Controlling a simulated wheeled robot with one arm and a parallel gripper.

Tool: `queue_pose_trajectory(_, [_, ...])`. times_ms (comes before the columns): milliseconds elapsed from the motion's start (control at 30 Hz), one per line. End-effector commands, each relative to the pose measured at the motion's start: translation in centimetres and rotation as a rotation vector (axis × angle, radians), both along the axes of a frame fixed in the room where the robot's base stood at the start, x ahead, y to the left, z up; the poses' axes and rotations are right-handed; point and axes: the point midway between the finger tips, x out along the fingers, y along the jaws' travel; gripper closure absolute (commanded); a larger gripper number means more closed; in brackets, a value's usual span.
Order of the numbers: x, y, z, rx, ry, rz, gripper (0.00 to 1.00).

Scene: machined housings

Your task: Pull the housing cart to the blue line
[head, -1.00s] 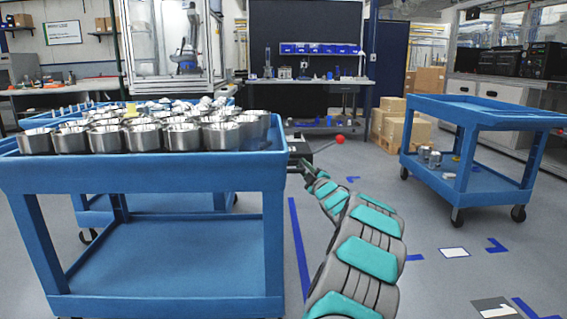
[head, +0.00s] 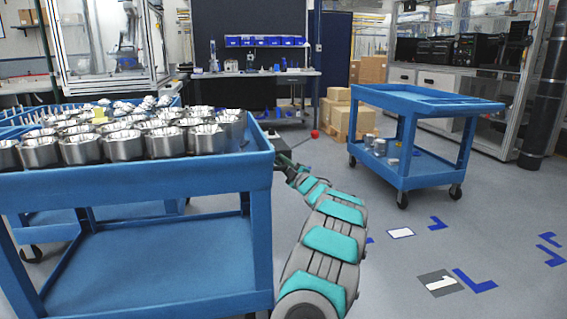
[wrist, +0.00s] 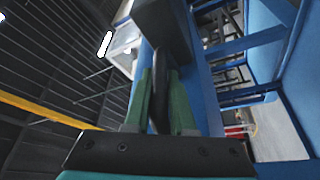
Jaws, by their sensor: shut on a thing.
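The housing cart (head: 263,222) is a blue two-shelf cart at the left of the head view. Several round metal housings (head: 124,147) stand on its top tray. Its lower shelf (head: 160,265) is bare. My gripper (head: 284,163) is at the cart's right side, near the top tray's corner, and looks small there. In the wrist view my gripper's green fingers (wrist: 160,105) are closed around a dark upright bar, the cart's handle (wrist: 160,85). The cart's blue side fills the right of that view. I cannot make out the long blue line in the current head view.
A second blue cart (head: 405,178) with a few small parts stands at the right. Cardboard boxes (head: 345,118) and a workbench (head: 300,73) are at the back. Blue corner marks (head: 475,281) and a white-marked tile (head: 440,283) lie on clear floor at the right.

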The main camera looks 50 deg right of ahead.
Motion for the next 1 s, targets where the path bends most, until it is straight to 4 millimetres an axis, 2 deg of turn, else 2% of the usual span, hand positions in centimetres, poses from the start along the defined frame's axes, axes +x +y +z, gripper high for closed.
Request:
queue_pose_trajectory(67, [0.0,0.0,0.3,-0.002,-0.003,0.0,1.0])
queue_pose_trajectory(100, [0.0,0.0,0.3,-0.001,-0.003,-0.002,0.75])
queue_pose_trajectory(333, [-0.1,-0.2,0.0,0.002,-0.001,-0.005,0.49])
queue_pose_trajectory(667, [-0.5,-0.2,-0.3,0.005,0.002,-0.007,0.48])
queue_pose_trajectory(767, [-1.2,0.0,-0.6,0.009,0.002,-0.007,0.48])
queue_pose_trajectory(1000, [-4.5,1.1,-1.2,0.008,-0.001,-0.008,0.48])
